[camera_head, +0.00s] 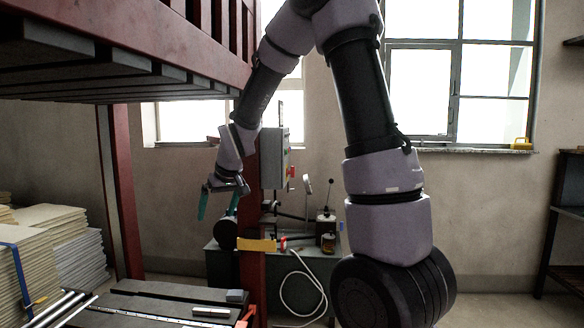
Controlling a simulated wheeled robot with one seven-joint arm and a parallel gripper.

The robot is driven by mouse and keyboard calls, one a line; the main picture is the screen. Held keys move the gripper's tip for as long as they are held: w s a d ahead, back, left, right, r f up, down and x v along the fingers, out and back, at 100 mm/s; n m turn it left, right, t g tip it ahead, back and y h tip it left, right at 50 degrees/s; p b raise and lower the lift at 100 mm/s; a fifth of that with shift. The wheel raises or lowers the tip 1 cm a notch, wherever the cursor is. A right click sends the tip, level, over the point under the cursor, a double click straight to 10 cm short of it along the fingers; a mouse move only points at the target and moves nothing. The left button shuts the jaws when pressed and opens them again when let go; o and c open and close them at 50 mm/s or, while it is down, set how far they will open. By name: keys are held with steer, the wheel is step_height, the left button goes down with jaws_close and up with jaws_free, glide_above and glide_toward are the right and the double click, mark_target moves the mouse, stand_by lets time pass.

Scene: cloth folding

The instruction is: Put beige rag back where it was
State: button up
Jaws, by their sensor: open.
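My gripper (217,208) hangs at the end of my arm, left of the picture's middle, with its two teal fingers apart and nothing seen between them. A small flat yellowish-beige piece (256,244) shows below and to the right of the gripper, across the red post. It may be the beige rag, but it is too small to be sure. The gripper and this piece are apart in the picture.
A red post (251,286) stands just right of the gripper. A red frame with grey slats (125,62) overhangs the upper left. A dark bench surface (150,302) lies below. Stacked boards (52,245) stand at left. A grey workbench (312,256) with equipment is behind.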

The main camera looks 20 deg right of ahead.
steer(key=s+d+r+m+t, duration=0.1)
steer(key=s+d+r+m, duration=0.1)
steer(key=s+d+r, duration=0.3)
steer(key=s+d+r+m, duration=0.2)
steer(key=s+d+r, duration=0.2)
steer(key=s+r, duration=0.4)
steer(key=s+d+r+m, duration=0.1)
steer(key=s, duration=0.5)
steer(key=s+d+r+m, duration=0.1)
steer(key=s+r+m, duration=0.1)
steer(key=s, duration=0.4)
steer(key=shift+s+d+t, duration=0.15)
steer(key=shift+d+t, duration=0.25)
